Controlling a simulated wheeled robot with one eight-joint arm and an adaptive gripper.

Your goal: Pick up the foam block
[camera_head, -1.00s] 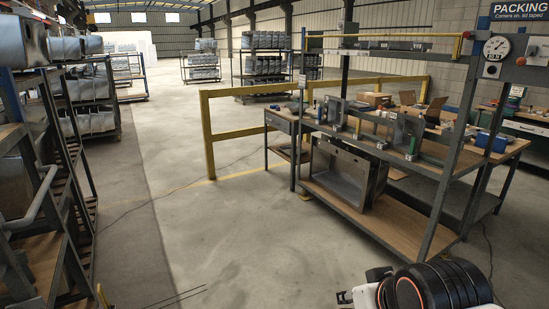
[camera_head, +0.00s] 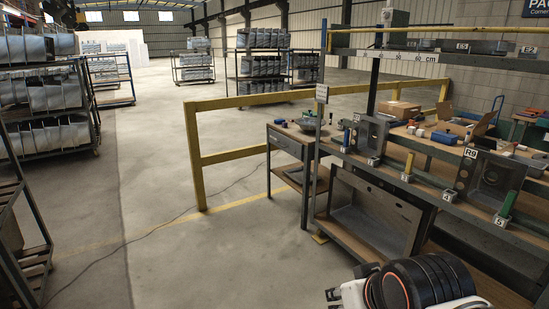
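I cannot pick out a foam block for certain. Part of my arm, black and white with orange rings, shows at the bottom right, in front of the bench. My gripper's fingers cannot be made out.
A yellow rail (camera_head: 250,152) stands behind a small side table (camera_head: 288,145) left of the bench. A steel sink (camera_head: 375,215) sits on the bench's lower shelf. Racks of sinks (camera_head: 45,100) stand at the left.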

